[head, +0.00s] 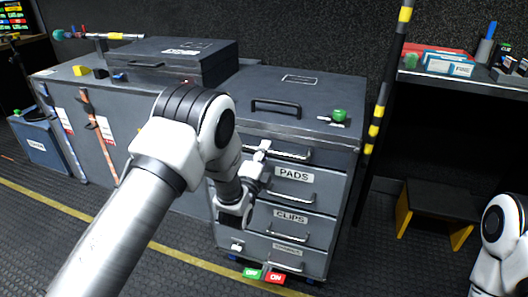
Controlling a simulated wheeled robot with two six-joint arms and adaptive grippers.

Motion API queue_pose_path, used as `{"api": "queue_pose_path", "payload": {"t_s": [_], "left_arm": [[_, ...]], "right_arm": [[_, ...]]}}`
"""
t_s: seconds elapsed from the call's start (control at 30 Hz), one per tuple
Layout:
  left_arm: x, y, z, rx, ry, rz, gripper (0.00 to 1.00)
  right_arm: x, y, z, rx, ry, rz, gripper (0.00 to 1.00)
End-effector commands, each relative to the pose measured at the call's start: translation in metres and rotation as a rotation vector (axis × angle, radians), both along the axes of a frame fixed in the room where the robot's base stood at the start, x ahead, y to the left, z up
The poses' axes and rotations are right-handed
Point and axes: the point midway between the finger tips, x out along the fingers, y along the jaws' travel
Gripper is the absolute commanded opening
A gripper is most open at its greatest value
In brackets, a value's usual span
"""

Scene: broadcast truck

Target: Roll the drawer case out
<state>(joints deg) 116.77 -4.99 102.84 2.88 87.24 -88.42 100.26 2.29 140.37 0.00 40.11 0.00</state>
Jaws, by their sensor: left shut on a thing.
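The dark grey drawer case (340,185) stands in the middle of the head view. Its drawer fronts face me, with labels such as PADS (293,174) and CLIPS (290,216). A bar handle (290,154) crosses its upper front. My left gripper (262,150) is shut at the left end of this handle; its wrist hides the front's left side. A green OFF pedal (252,273) and a red ON pedal (275,277) sit at the case's foot. A small caster (310,281) shows underneath. Part of my right arm shows at the right edge, without its gripper.
A longer grey cabinet (72,97) stands left of the case, with a flat dark case (190,58) on top. A desk (440,82) and a yellow-legged stool (437,205) are on the right. A yellow line (45,203) crosses the floor. Floor in front looks clear.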

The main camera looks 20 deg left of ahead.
Motion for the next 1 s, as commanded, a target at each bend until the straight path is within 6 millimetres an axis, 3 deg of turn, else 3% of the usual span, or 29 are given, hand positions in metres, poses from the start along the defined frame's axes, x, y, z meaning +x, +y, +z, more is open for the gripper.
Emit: {"api": "queue_pose_path", "payload": {"t_s": [0.13,0.17,0.2,0.23,0.53,0.63,1.0], "left_arm": [[0.000,0.000,0.000,0.000,0.001,0.000,0.00],[0.000,0.000,0.000,0.000,0.000,0.000,0.28],[0.000,0.000,0.000,0.000,0.000,0.000,0.42],[0.000,0.000,0.000,0.000,0.000,0.000,0.43],[-0.001,0.000,0.000,0.000,-0.001,0.000,0.43],[-0.010,0.000,-0.003,0.000,0.002,0.000,0.43],[-0.095,0.003,-0.020,0.001,0.005,-0.001,0.43]], "right_arm": [[0.000,0.000,0.000,0.000,0.000,0.000,0.69],[0.000,0.000,0.000,0.000,0.000,0.000,0.69],[0.000,0.000,0.000,0.000,0.000,0.000,0.69],[0.000,0.000,0.000,0.000,0.000,0.000,0.69],[0.000,0.000,0.000,0.000,0.000,0.000,0.69],[0.000,0.000,0.000,0.000,0.000,0.000,0.69],[0.000,0.000,0.000,0.000,0.000,0.000,0.69]]}}
